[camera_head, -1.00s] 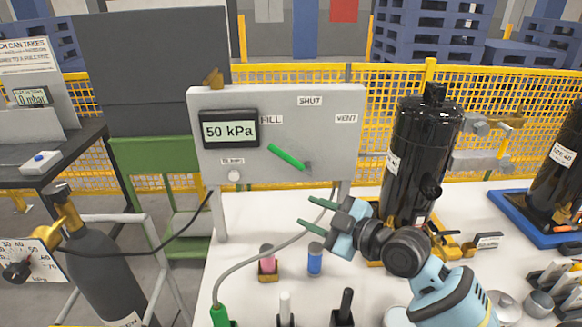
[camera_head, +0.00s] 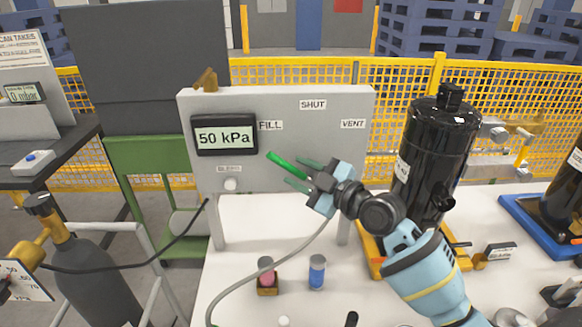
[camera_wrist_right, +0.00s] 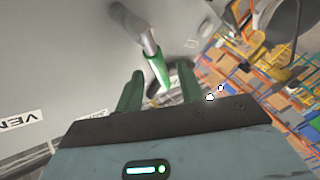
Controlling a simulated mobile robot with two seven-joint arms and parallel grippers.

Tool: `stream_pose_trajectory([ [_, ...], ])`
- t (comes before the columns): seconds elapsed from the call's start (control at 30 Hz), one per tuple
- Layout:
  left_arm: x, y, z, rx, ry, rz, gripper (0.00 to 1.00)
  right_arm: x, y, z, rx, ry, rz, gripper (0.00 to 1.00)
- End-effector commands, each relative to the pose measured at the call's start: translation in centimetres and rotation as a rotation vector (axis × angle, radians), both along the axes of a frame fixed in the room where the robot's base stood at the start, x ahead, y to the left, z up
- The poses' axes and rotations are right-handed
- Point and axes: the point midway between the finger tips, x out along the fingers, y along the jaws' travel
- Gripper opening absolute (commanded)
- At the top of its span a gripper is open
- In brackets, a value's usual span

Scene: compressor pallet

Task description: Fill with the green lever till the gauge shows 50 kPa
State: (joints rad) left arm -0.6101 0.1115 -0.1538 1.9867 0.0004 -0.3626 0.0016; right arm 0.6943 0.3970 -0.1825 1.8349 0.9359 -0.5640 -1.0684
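The grey panel (camera_head: 285,112) carries a gauge (camera_head: 224,135) that reads 50 kPa. The green lever (camera_head: 280,160) points up and left, toward the FILL label (camera_head: 271,126). My right gripper (camera_head: 293,171) is at the lever, its two green fingers apart. In the right wrist view the lever (camera_wrist_right: 155,64) shows between and beyond the open fingers (camera_wrist_right: 159,72); I cannot tell if either finger touches it. The lever's pivot end is hidden by the gripper in the head view. My left gripper is not in view.
SHUT (camera_head: 313,104) and VENT (camera_head: 353,124) labels are on the panel, with a knob (camera_head: 231,184) below the gauge. A black compressor (camera_head: 436,150) stands close right of my arm. A grey hose (camera_head: 265,270) crosses the white table (camera_head: 232,262); a gas cylinder (camera_head: 90,275) stands left.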

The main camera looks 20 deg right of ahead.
Motion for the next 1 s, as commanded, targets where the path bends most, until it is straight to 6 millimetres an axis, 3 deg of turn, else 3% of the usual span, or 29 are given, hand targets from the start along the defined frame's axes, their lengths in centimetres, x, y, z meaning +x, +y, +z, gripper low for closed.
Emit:
stream_pose_trajectory([
  [0.23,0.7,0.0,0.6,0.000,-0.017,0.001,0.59,2.2,1.3,0.1,0.001,-0.001,0.000,0.38],
  [0.6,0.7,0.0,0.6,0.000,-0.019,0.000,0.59,2.7,1.6,0.0,-0.001,-0.001,0.000,0.38],
  [0.9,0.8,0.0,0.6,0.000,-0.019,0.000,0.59,2.6,1.6,0.0,-0.001,-0.001,0.000,0.00],
  [1.0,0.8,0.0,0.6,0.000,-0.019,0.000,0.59,2.6,1.6,0.0,-0.001,0.000,0.001,0.00],
])
